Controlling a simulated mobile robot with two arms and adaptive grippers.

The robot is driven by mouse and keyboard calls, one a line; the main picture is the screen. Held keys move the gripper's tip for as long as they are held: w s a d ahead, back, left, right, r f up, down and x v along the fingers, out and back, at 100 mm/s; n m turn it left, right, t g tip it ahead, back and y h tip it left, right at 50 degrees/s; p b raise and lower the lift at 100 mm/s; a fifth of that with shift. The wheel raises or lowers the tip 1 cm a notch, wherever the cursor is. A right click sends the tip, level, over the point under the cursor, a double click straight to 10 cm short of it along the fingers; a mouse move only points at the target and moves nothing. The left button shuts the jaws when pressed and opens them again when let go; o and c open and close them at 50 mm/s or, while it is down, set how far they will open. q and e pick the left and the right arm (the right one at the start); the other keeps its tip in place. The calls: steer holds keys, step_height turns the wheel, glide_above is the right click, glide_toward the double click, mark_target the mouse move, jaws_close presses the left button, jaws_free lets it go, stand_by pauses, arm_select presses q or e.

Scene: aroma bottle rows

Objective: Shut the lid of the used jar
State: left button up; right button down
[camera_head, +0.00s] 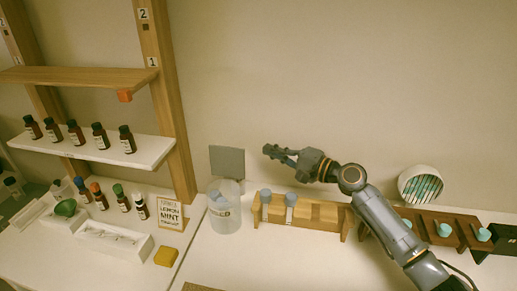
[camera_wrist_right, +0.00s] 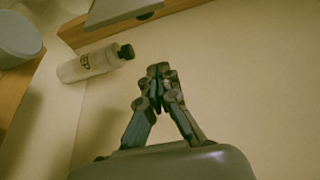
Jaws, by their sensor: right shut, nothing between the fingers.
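The used jar (camera_head: 225,222) is a clear container with "USED" lettering and bluish items inside, standing on the white table left of centre in the head view. Its grey square lid (camera_head: 228,161) stands up, open, at the jar's back edge. My right gripper (camera_head: 270,151) is shut and empty, in the air to the right of the lid and apart from it. The right wrist view also shows its closed fingertips (camera_wrist_right: 158,72). My left gripper is not in view.
A wooden rack (camera_head: 318,214) with blue-topped droppers stands right of the jar. A round white holder (camera_head: 421,186) of pale sticks lies further right. A lemon mint sign (camera_head: 171,214) and yellow block (camera_head: 166,256) are left. The right wrist view shows a black-capped bottle (camera_wrist_right: 88,65).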

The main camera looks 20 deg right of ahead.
mark_target(229, 160)
steer(key=w+a+p, duration=0.4)
steer(key=a+p, duration=0.1)
steer(key=a, duration=0.2)
steer(key=shift+w+a+p, duration=0.15)
steer(key=shift+a+p, duration=0.15)
steer(key=shift+p, duration=0.05)
